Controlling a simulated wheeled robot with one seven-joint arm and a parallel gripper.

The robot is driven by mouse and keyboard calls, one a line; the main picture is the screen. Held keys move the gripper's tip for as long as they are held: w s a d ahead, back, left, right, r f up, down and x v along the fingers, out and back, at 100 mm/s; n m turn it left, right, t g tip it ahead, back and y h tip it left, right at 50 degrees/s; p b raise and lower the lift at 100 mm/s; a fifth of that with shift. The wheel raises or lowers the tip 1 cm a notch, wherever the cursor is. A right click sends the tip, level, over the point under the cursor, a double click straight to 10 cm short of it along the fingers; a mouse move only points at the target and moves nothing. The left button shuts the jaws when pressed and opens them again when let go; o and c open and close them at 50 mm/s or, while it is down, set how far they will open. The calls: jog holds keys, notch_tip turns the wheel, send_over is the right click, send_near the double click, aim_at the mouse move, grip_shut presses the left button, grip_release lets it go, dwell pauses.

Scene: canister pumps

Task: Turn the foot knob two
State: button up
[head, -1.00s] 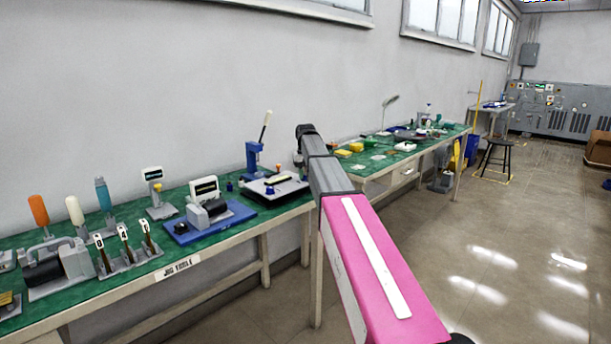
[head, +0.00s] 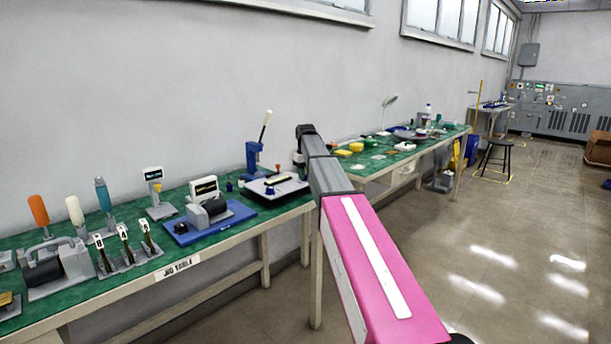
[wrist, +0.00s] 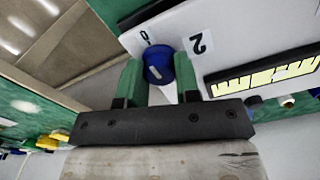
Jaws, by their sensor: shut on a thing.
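The foot knob two (wrist: 158,66) is a round blue knob beside a white plate marked "2" and "0" in the wrist view. My gripper (wrist: 159,74) has its green fingers on either side of the knob and is shut on it. The fingers hide parts of the knob's sides. In the head view, the black device with a white top (head: 276,186) and small blue knobs stands on the green bench top. My arm covers the device's right end, and my gripper is hidden there.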

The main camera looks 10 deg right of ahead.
jog(key=o, duration=0.9)
notch_tip(320, 180, up, 11)
jog(key=shift+f, duration=0.1)
